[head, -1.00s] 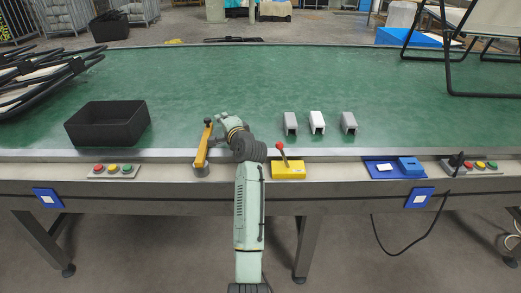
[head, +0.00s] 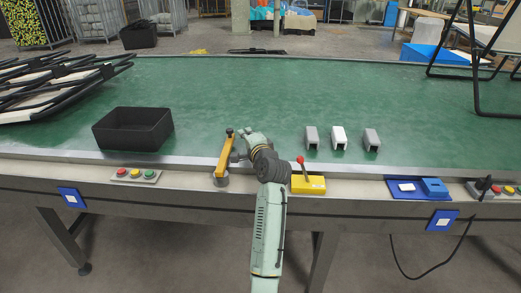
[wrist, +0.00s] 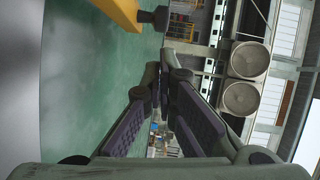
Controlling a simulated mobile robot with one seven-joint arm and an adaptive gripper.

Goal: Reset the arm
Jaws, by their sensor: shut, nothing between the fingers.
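My arm (head: 268,225) rises from the bottom of the head view and bends over the bench's front edge.
A green-topped bench (head: 240,95) carries a black bin (head: 133,129), three small grey and white brackets (head: 339,137) and folded lounger frames (head: 60,80). A yellow box with a red-knobbed lever (head: 308,184) sits right of my wrist. The bench's middle is clear.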

